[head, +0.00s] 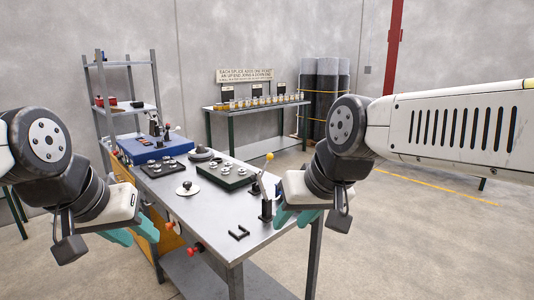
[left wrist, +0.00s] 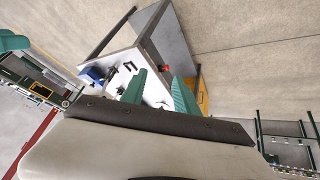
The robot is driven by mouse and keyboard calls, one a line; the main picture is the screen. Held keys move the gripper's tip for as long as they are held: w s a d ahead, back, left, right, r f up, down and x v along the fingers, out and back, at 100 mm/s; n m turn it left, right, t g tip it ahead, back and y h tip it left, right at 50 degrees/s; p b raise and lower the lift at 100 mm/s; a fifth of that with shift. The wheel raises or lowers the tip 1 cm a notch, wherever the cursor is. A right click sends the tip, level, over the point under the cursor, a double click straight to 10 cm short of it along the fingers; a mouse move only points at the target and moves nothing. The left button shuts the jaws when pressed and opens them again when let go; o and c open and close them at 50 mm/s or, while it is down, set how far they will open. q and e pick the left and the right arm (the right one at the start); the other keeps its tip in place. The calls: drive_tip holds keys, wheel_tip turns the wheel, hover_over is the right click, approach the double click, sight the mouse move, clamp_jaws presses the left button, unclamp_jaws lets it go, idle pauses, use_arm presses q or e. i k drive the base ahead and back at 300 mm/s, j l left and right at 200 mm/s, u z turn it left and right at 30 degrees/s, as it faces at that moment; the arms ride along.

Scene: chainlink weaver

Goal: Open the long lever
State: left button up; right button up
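A lever with a yellow ball knob (head: 269,157) and a thin shaft stands on a black base (head: 266,210) near the right edge of the metal workbench (head: 205,214). A smaller lever (head: 167,131) shows at the far end by the blue case; I take the yellow-knobbed one as the long lever. My right gripper (head: 295,217) is just right of its base, with teal fingers apart; I cannot tell whether it touches. My left gripper (head: 131,236) is off the bench's left side, open and empty. Its teal fingers also show apart in the left wrist view (left wrist: 159,92).
On the bench are a blue case (head: 155,149), dark trays (head: 226,173) with small round parts, a round white piece (head: 187,188) and a black bracket (head: 239,232). A shelf rack (head: 126,105) stands behind.

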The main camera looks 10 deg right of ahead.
sight(269, 156)
drive_tip(key=i+l+u, duration=0.15)
drive_tip(key=l, duration=0.35)
drive_tip(key=i+l+u, duration=0.1)
drive_tip(key=l, duration=0.4)
drive_tip(key=i+l+u, duration=0.15)
drive_tip(key=l, duration=0.35)
drive_tip(key=l+u, duration=0.1)
drive_tip(key=l, duration=0.4)
drive_tip(key=i+l+u, duration=0.1)
drive_tip(key=i+l, duration=0.55)
drive_tip(key=i+u, duration=0.1)
drive_tip(key=u, duration=0.4)
